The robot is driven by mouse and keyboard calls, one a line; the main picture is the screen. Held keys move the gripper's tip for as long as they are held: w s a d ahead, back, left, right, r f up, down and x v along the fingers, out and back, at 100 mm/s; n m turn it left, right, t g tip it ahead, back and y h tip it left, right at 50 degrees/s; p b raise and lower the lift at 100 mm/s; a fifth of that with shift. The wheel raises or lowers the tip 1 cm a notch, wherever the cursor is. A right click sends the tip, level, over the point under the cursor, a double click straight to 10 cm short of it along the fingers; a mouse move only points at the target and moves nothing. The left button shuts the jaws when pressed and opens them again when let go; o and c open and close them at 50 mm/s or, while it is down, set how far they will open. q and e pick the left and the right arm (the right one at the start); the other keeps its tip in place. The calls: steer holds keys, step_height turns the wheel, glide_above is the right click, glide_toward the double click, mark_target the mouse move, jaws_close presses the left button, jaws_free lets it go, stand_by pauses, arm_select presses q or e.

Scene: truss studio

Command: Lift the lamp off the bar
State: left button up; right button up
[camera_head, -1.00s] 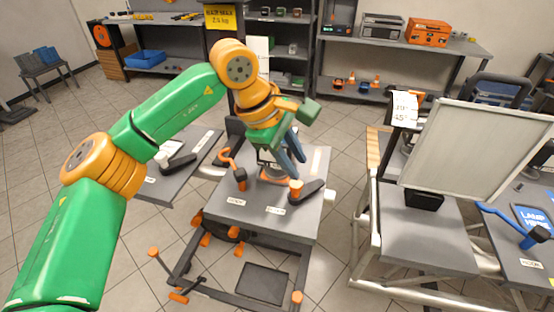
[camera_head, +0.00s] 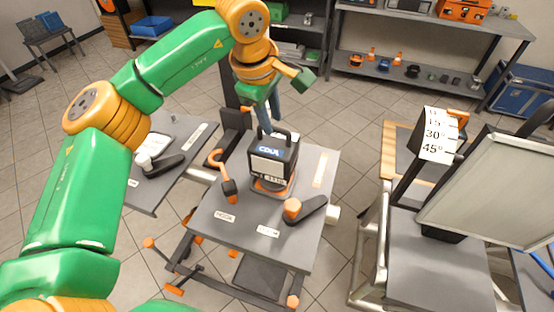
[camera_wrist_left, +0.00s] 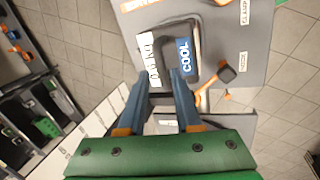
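The lamp (camera_head: 272,165) is a dark box with a top handle and a "COOL" label. It stands upright with an orange ring at its foot on the grey table (camera_head: 240,240). In the left wrist view the lamp (camera_wrist_left: 168,50) lies just beyond the fingertips. My left gripper (camera_head: 269,122) is behind the lamp's handle in the head view, its tips partly hidden. Its two blue fingers (camera_wrist_left: 162,74) are apart with nothing held between them; whether they touch the lamp I cannot tell. I cannot make out a separate bar under the lamp. My right gripper is not in view.
An orange hook with a dark head (camera_head: 229,188) lies left of the lamp. A dark clamp lever with an orange knob (camera_head: 306,208) is at its right front. A white panel (camera_head: 490,190) and an angle sign (camera_head: 437,140) stand on the right.

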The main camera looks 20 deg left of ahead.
mark_target(274, 127)
arm_select(q)
steer(key=x, duration=0.1)
steer(key=p+x, duration=0.1)
steer(key=x, duration=0.1)
steer(key=shift+s+f, duration=0.25)
steer(key=shift+f, duration=0.05)
steer(key=shift+w+f, duration=0.25)
steer(key=shift+w, duration=0.1)
steer(key=shift+s+r, duration=0.1)
steer(key=shift+s, duration=0.1)
jaws_close()
steer(key=shift+w, duration=0.15)
stand_by(0.4)
